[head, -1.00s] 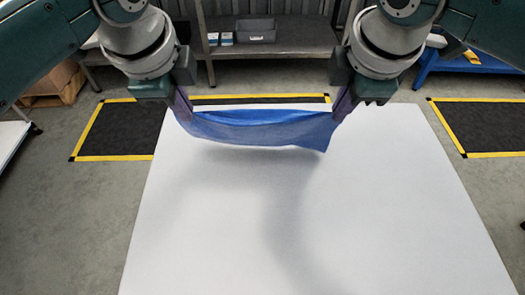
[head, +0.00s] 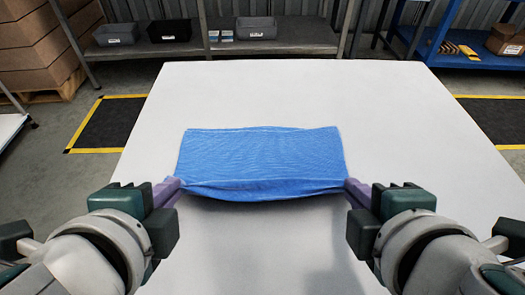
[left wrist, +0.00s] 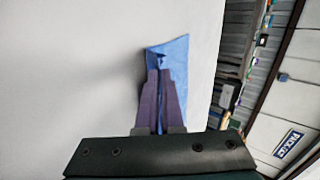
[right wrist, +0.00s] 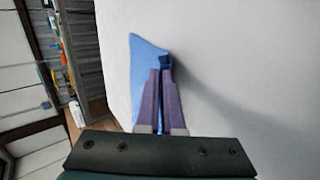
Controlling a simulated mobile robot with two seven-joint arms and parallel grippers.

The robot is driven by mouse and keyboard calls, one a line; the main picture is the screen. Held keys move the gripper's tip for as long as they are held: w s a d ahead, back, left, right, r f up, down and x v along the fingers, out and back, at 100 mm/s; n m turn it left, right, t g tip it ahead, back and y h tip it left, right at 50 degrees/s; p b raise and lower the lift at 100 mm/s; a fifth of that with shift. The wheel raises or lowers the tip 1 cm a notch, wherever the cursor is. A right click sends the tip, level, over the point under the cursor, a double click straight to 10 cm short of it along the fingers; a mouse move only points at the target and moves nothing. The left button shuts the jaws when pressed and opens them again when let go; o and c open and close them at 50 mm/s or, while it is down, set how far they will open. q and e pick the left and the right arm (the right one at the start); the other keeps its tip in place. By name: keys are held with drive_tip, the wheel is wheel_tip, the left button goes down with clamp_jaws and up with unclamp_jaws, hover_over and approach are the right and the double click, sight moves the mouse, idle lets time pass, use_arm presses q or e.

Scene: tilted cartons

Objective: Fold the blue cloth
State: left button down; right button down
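The blue cloth (head: 262,158) is spread as a wide rectangle over the white table (head: 300,90) in the head view. Its far part appears to lie on the table, and its near edge is raised, with a shadow under it. My left gripper (head: 176,186) is shut on the near left corner, and my right gripper (head: 350,186) is shut on the near right corner. In the left wrist view the cloth (left wrist: 172,58) shows between and beyond the purple fingers. The right wrist view also shows the cloth (right wrist: 143,70) at the fingers. The cloth's underside is hidden.
The table is clear around the cloth. Behind it stands a grey shelf (head: 275,47) with bins (head: 256,27). A blue rack (head: 470,55) is at the back right, and stacked cartons (head: 40,45) are at the back left.

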use_arm(q)
drive_tip(key=shift+s+f+t, duration=0.3)
drive_tip(key=shift+s+f, duration=0.25)
use_arm(e)
drive_tip(key=shift+s+f+t, duration=0.3)
drive_tip(key=shift+s+f, duration=0.2)
drive_tip(key=shift+f, duration=0.05)
use_arm(q)
drive_tip(key=c, duration=0.7)
unclamp_jaws()
use_arm(e)
drive_tip(key=c, duration=0.7)
unclamp_jaws()
use_arm(q)
drive_tip(key=shift+r, duration=0.3)
use_arm(e)
drive_tip(key=shift+r, duration=0.35)
use_arm(q)
drive_tip(key=s+r, duration=0.4)
drive_tip(key=r, duration=0.1)
drive_tip(key=s+r, duration=0.2)
drive_tip(key=r, duration=0.1)
drive_tip(key=shift+r, duration=0.25)
use_arm(e)
drive_tip(key=s+r, duration=0.4)
drive_tip(key=r, duration=0.1)
drive_tip(key=s+r, duration=0.2)
drive_tip(key=r, duration=0.1)
drive_tip(key=shift+r, duration=0.2)
